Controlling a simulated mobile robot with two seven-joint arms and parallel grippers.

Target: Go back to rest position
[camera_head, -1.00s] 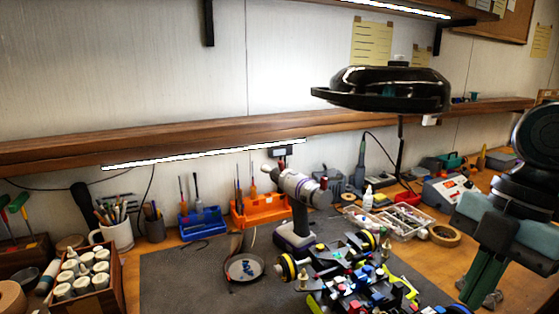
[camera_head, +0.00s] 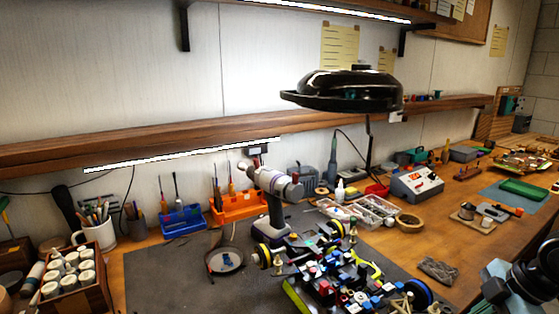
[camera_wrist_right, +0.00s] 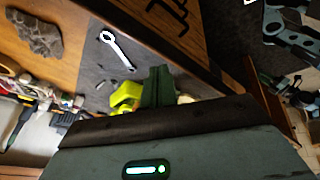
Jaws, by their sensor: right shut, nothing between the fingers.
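My right arm shows only at the lower right corner of the head view, with its gripper out of frame there. In the right wrist view the dark green fingers of my right gripper (camera_wrist_right: 158,86) are together and hold nothing. They point over the bench edge area near a lime-green part (camera_wrist_right: 126,97). The racecar (camera_head: 340,285), with a colourful mix of parts and yellow-rimmed wheels, stands on the dark mat in the head view, apart from my right arm. My left gripper is in neither current view.
A wrench (camera_wrist_right: 117,50) and a grey crumpled rag (camera_wrist_right: 35,35) lie on the bench; the rag also shows in the head view (camera_head: 437,270). A black lamp (camera_head: 345,90) hangs over the bench. A drill (camera_head: 272,200), parts tray (camera_head: 360,212) and tape roll (camera_head: 408,222) stand behind the car.

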